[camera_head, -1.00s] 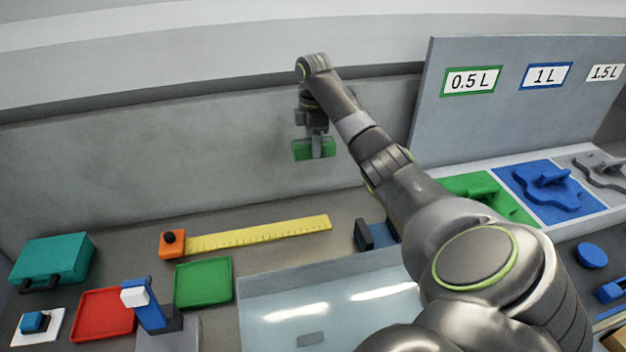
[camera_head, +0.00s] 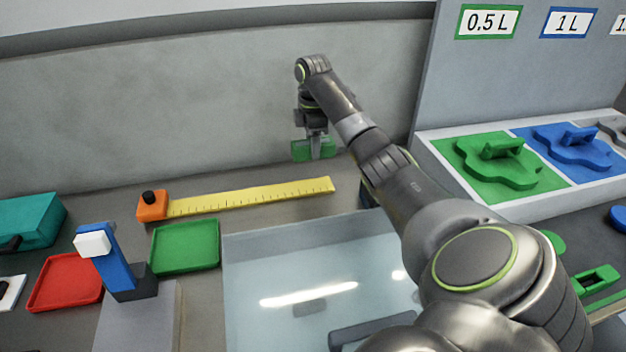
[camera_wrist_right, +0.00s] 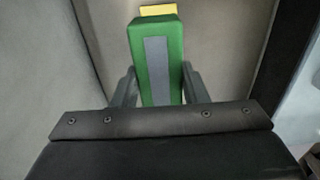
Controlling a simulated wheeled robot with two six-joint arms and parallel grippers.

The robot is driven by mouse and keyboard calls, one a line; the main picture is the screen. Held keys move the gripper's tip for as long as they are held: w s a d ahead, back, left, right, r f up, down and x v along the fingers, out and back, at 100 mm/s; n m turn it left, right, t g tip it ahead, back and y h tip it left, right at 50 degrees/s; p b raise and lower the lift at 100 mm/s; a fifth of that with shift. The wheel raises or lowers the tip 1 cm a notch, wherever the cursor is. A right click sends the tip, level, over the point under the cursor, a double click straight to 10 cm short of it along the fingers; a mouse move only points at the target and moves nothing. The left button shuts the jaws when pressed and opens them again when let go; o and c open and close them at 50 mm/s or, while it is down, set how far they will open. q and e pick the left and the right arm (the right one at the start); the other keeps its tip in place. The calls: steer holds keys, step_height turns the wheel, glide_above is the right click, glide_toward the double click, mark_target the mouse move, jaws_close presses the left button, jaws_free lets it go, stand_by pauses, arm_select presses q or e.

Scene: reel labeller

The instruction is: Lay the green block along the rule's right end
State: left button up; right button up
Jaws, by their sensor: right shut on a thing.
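The green block (camera_head: 303,151) is held by my right gripper (camera_head: 315,147), above and a little behind the right end of the yellow rule (camera_head: 260,195). In the right wrist view the green block (camera_wrist_right: 172,40), with a grey strip along it, sits between the two fingers of my right gripper (camera_wrist_right: 158,88). A bit of the yellow rule (camera_wrist_right: 158,10) shows just beyond the block's far end. The rule lies on the bench with an orange stop (camera_head: 152,206) and black knob at its left end. My left gripper is out of view.
A green tray (camera_head: 186,246) and a red tray (camera_head: 66,282) lie in front of the rule, with a blue and white device (camera_head: 108,257) between them. A glass-like panel (camera_head: 310,270) lies in front. The back wall rises close behind the rule. Coloured pads (camera_head: 500,165) stand at right.

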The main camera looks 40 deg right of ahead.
step_height(320, 180, down, 5)
steer(key=shift+s+r+p, duration=0.1)
steer(key=shift+r+p, duration=0.05)
steer(key=shift+p, duration=0.25)
steer(key=shift+f+p, duration=0.3)
steer(key=shift+f, duration=2.45)
steer(key=o, duration=1.1)
step_height(320, 180, up, 10)
steer(key=shift+b, duration=0.85)
steer(key=shift+r+p, duration=0.65)
steer(key=shift+r, duration=0.45)
